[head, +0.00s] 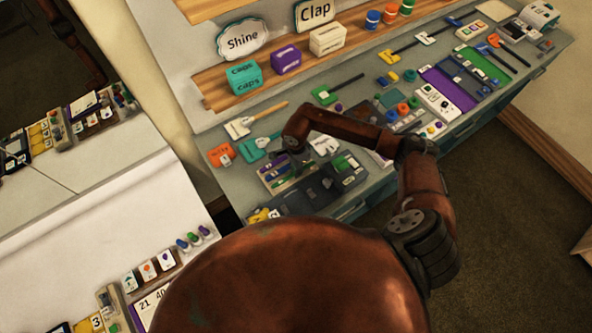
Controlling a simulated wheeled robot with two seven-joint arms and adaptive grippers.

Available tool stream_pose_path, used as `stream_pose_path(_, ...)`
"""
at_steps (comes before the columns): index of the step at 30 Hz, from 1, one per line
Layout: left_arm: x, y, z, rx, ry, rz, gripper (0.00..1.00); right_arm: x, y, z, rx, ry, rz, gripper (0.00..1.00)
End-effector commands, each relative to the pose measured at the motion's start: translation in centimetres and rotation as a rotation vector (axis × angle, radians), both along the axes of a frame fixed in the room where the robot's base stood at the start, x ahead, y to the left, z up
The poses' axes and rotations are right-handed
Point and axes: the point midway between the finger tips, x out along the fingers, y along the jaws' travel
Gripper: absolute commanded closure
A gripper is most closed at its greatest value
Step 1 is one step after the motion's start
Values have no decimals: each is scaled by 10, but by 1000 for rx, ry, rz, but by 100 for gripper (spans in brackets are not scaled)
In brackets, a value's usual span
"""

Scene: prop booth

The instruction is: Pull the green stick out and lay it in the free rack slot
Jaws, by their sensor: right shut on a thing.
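My right arm reaches over the grey-green table, and my right gripper (292,160) points down above a shallow tray (268,176) with purple and pale parts. The gripper is small and dark here. A thin green stick (287,184) shows just under its fingertips, and the gripper is shut on it. I cannot tell whether the stick's lower end is clear of the tray. A dark holder (322,187) with green and white pieces stands right beside the tray. I cannot make out which rack slot is free. My left gripper is not in view.
A teal box (245,77), a purple box (286,59) and a cream box (327,39) stand on the wooden shelf behind. Small items crowd the table to the right.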

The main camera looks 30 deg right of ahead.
Motion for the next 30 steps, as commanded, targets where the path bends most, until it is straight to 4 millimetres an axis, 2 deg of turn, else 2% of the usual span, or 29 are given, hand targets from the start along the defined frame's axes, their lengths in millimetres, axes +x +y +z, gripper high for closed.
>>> stream_pose_path(30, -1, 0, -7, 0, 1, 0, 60, 0, 0, -5, 0, 0, 0, 100)
